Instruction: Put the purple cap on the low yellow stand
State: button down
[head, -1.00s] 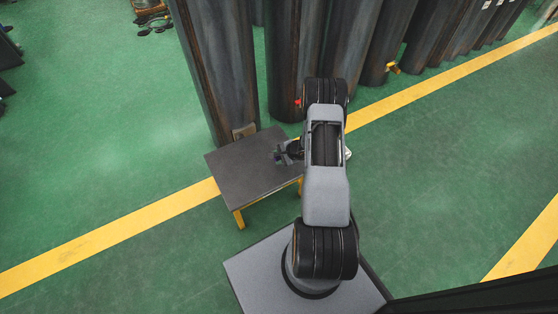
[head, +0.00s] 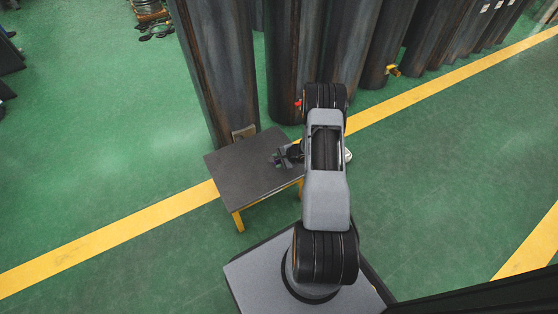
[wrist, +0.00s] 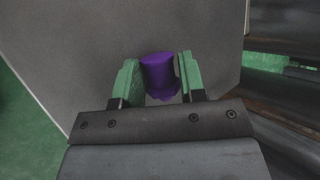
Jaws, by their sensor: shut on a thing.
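The purple cap (wrist: 158,70) sits between the green fingers of my gripper (wrist: 159,77) in the wrist view. My gripper is shut on it. The low yellow stand (head: 238,190) has a dark grey flat top and yellow legs, and its grey top (wrist: 80,50) fills much of the wrist view behind the cap. In the head view my gripper (head: 281,157) is over the right part of the stand's top. I cannot tell whether the cap touches the top or hangs just above it. My arm hides the stand's right corner.
Tall dark cylinders (head: 296,60) stand close behind the stand, one (head: 215,70) right at its back edge. A small brown block (head: 243,132) shows at that cylinder's foot. Green floor (head: 100,130) is open to the left, crossed by a yellow line (head: 110,236).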

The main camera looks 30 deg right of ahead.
jog(key=shift+s+f, duration=0.15)
jog(key=shift+f, duration=0.5)
jog(key=c, duration=1)
grip_release()
jog(key=shift+r+p, duration=0.55)
jog(key=shift+p, duration=0.4)
jog(key=shift+d+r+p, duration=0.15)
jog(key=shift+r+p, duration=0.1)
jog(key=shift+p, duration=0.1)
jog(key=p+v, duration=0.3)
jog(key=v, duration=0.8)
jog(key=shift+r+p, duration=0.15)
jog(key=shift+p, duration=0.15)
jog(key=shift+d, duration=0.1)
